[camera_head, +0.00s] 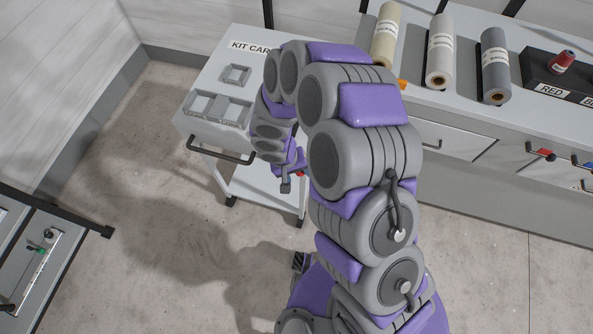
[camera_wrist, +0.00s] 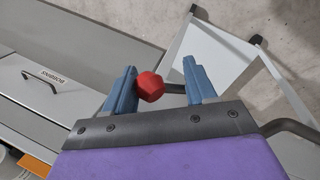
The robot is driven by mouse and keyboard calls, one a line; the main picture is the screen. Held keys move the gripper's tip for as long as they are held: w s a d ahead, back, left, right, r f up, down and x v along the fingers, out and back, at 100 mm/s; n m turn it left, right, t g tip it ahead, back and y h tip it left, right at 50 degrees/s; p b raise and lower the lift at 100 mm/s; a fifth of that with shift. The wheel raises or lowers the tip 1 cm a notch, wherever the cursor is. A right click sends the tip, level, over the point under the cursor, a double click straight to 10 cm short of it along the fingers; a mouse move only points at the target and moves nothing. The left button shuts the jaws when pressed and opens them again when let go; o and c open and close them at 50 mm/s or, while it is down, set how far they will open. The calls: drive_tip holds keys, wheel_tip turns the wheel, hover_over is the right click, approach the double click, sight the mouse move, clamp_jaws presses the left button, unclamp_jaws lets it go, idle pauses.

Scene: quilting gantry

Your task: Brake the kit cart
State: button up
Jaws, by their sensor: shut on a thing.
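The white kit cart (camera_head: 228,58) stands left of my arm in the head view, with a dark bar handle (camera_head: 222,154) on its front and casters below. My gripper (camera_head: 292,178) is beside the cart's right side, below its top. In the wrist view my gripper (camera_wrist: 160,78) has its blue fingers on either side of a red knob (camera_wrist: 149,86) and is shut on it. The knob sits on a dark rod running right toward the cart, whose pale lower frame (camera_wrist: 228,48) shows there. My arm hides the cart's right part in the head view.
A grey counter (camera_head: 470,112) with drawers runs along the right, bearing several fabric rolls (camera_head: 440,50) and a black block labelled RED (camera_head: 540,75). A dark-edged bench (camera_head: 75,225) is at lower left. The floor (camera_head: 150,260) left of my arm is clear.

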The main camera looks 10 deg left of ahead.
drive_tip(key=shift+w+a+r+h+p, duration=0.25)
drive_tip(key=shift+r+h+p, duration=0.15)
drive_tip(key=shift+p, duration=0.15)
drive_tip(key=shift+f, duration=0.1)
clamp_jaws()
drive_tip(key=o, duration=1.4)
unclamp_jaws()
drive_tip(key=shift+c, duration=0.2)
drive_tip(key=shift+o, duration=0.5)
drive_tip(key=shift+a, duration=0.1)
drive_tip(key=shift+f, duration=0.1)
drive_tip(key=p+v, duration=0.3)
drive_tip(key=v, duration=1.4)
drive_tip(key=shift+a, duration=0.3)
drive_tip(key=shift+w+d, duration=0.1)
